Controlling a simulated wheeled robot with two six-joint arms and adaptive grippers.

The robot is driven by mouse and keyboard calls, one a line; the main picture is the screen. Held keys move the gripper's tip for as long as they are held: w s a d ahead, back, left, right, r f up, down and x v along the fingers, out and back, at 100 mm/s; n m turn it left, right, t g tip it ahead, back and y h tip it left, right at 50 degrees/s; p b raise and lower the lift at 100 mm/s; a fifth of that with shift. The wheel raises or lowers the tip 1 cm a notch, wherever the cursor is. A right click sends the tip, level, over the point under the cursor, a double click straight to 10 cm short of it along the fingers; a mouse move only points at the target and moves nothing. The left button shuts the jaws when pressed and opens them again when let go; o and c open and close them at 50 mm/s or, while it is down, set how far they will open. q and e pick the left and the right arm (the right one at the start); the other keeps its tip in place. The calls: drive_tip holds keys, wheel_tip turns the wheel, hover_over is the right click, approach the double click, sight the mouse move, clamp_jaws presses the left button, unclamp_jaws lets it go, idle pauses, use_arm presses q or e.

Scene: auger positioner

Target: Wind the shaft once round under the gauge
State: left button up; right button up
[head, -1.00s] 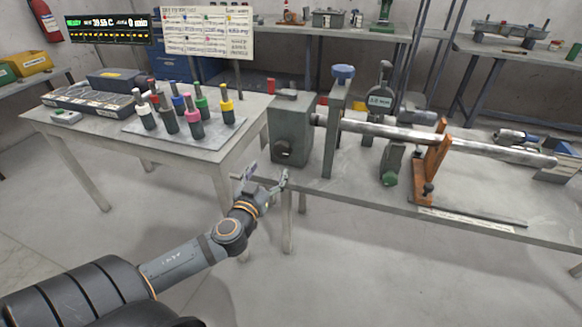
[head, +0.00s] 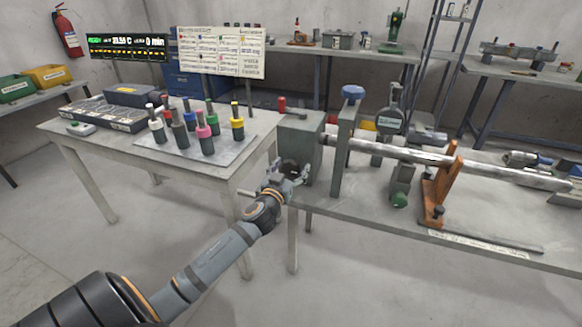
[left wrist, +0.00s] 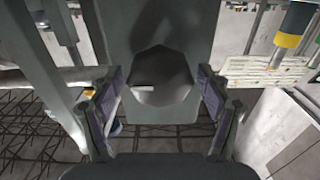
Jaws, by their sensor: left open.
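The long grey shaft (head: 410,155) runs from the grey headstock block (head: 300,134) past the round dial gauge (head: 389,122) and across an orange stand (head: 439,186). A dark knob (head: 290,166) is on the block's front face. My left gripper (head: 287,174) is at this knob, partly covering it in the head view. In the left wrist view my left gripper (left wrist: 160,98) is open, with the many-sided dark knob (left wrist: 160,72) between its two fingers. Gaps seem to show on both sides of the knob. My right gripper is not in view.
A blue-topped post (head: 343,145) stands just right of the block. A green knob (head: 399,200) sits below the gauge. The side table (head: 85,134) on the left carries several coloured-collared tools on a plate (head: 232,148). The floor in front is clear.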

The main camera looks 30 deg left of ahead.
use_arm(q)
drive_tip(key=shift+c, duration=0.5)
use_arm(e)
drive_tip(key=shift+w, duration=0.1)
use_arm(q)
drive_tip(key=c, duration=1)
drive_tip(key=shift+c, duration=0.2)
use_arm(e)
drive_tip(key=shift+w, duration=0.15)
